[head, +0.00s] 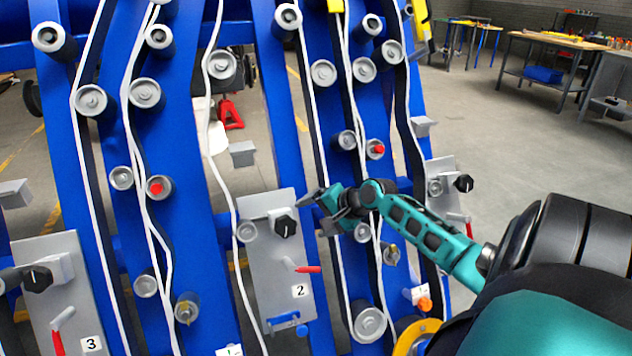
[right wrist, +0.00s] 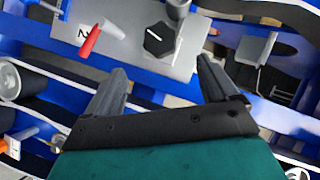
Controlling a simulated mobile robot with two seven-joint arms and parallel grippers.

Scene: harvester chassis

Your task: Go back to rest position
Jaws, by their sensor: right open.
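My right gripper (head: 312,210) is open in front of the blue harvester chassis (head: 268,90), just right of the black knob (head: 284,226) on grey panel 2 (head: 262,262). In the right wrist view the two fingers of my right gripper (right wrist: 160,90) are spread apart with nothing between them. The black knob (right wrist: 158,40) with a white line shows beyond them, apart from the fingers. The red-tipped lever (head: 306,269) is below the knob; it also shows in the right wrist view (right wrist: 90,41). My left gripper is not in view.
White cords run down the chassis between grey rollers (head: 323,73). Panel 3 (head: 65,262) stands at the lower left and another panel (head: 441,180) at the right. Workbenches (head: 552,50) stand at the back right. The floor (head: 520,150) right of the chassis is clear.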

